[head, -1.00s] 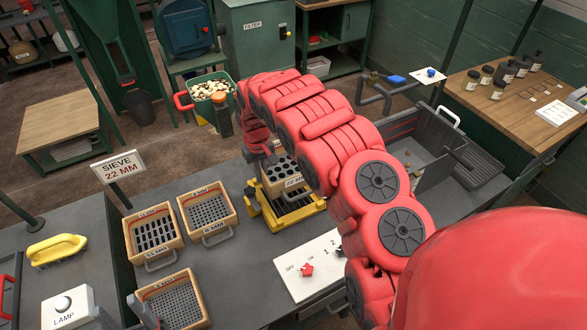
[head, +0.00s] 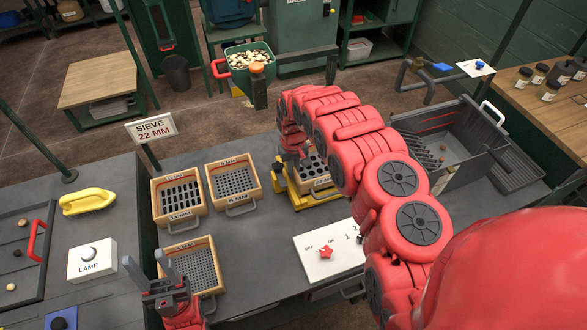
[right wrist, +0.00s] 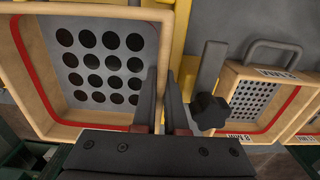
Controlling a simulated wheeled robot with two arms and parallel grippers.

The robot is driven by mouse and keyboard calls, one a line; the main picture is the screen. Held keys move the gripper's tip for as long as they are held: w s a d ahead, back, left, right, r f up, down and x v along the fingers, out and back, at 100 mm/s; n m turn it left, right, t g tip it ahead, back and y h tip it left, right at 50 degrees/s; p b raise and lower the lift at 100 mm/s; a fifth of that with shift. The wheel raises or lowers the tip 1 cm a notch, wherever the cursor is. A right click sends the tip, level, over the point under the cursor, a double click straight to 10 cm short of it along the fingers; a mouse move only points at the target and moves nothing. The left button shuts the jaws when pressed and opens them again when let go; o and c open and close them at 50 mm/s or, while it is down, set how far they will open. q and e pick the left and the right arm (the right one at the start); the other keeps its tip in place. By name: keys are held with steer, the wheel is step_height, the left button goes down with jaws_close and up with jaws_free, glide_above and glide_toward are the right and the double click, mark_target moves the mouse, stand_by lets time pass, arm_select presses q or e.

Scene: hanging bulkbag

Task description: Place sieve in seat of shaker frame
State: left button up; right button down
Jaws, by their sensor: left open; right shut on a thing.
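The wooden sieve with large round holes (head: 316,166) is in the head view at the yellow shaker frame (head: 297,200), partly hidden by my right arm. It lies low over the frame's seat; I cannot tell whether it rests fully inside. My right gripper (head: 300,152) is shut on its left wall. In the right wrist view the fingers (right wrist: 160,100) pinch the wall of this sieve (right wrist: 105,65), and a yellow frame bar (right wrist: 180,40) runs beside it. My left gripper (head: 150,266) is open and empty near the front left, by the lower sieve.
Three other sieves stand left of the frame: slotted (head: 180,194), small-holed (head: 233,182) and fine (head: 190,265). A sign (head: 152,129) reads SIEVE 22 MM. A switch panel (head: 328,252) lies in front. A black knob (right wrist: 210,111) sits beside the frame. A grey bin (head: 455,150) stands right.

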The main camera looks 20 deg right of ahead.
steer(key=shift+f, duration=0.2)
steer(key=shift+f+b, duration=0.5)
